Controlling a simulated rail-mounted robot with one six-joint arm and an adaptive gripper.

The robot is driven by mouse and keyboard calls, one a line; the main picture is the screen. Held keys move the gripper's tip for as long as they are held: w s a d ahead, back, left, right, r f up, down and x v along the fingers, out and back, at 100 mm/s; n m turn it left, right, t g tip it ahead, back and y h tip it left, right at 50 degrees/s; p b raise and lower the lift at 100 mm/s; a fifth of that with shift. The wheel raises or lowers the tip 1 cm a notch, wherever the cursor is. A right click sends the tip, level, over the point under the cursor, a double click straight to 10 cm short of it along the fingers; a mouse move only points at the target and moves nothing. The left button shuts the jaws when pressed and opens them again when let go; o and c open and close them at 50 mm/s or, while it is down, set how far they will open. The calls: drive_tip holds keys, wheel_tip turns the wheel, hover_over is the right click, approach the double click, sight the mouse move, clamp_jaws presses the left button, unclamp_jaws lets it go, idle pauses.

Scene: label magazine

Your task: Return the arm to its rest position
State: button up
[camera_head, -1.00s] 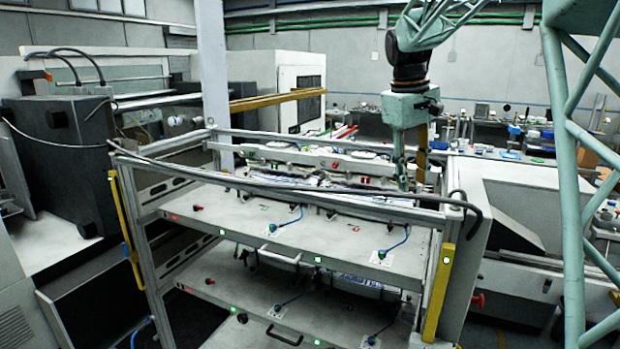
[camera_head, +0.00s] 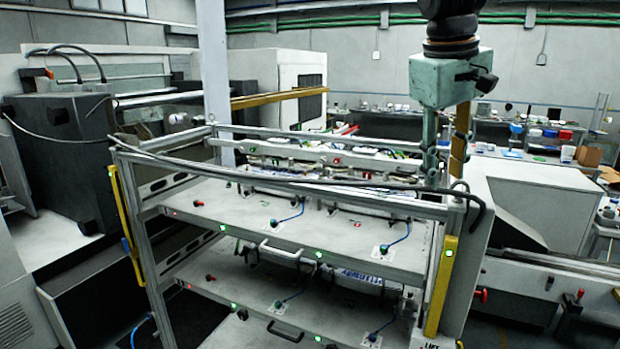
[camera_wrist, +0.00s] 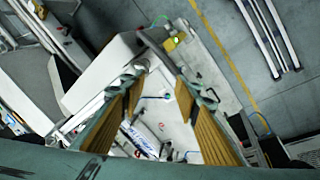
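My gripper (camera_head: 444,160) hangs from its pale green housing at the right end of the metal rack, its fingers pointing down. In the head view its fingers overlap the rack's right rear corner in the picture. In the wrist view my gripper (camera_wrist: 160,82) shows two fingers with ribbed tan pads, spread apart with nothing held between them. The rack's white upper shelf (camera_head: 240,215) has blue-cabled knobs and small green lights. A white packet with dark lettering (camera_wrist: 140,138) shows beyond the fingers, lower in the scene.
The rack's top rail with a black cable (camera_head: 300,187) runs across close to the gripper. A dark machine (camera_head: 65,150) stands at the left. A white, sloped machine housing (camera_head: 535,195) stands right of the rack. Workbenches with small items (camera_head: 540,135) line the back.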

drive_tip(key=s+a+f+m+b, duration=0.1)
drive_tip(key=s+f, duration=0.5)
drive_tip(key=s, duration=0.6)
drive_tip(key=s+a+f+m+t+y+b, duration=0.1)
drive_tip(key=s+a+f+b, duration=0.2)
drive_tip(key=s, duration=0.9)
drive_tip(key=s+a+f+m+y+b, duration=0.1)
drive_tip(key=s+f+b, duration=0.4)
drive_tip(key=s+f, duration=0.6)
drive_tip(key=shift+s+a+f+m, duration=0.2)
drive_tip(key=shift+s+a+m, duration=0.35)
drive_tip(key=shift+s, duration=0.25)
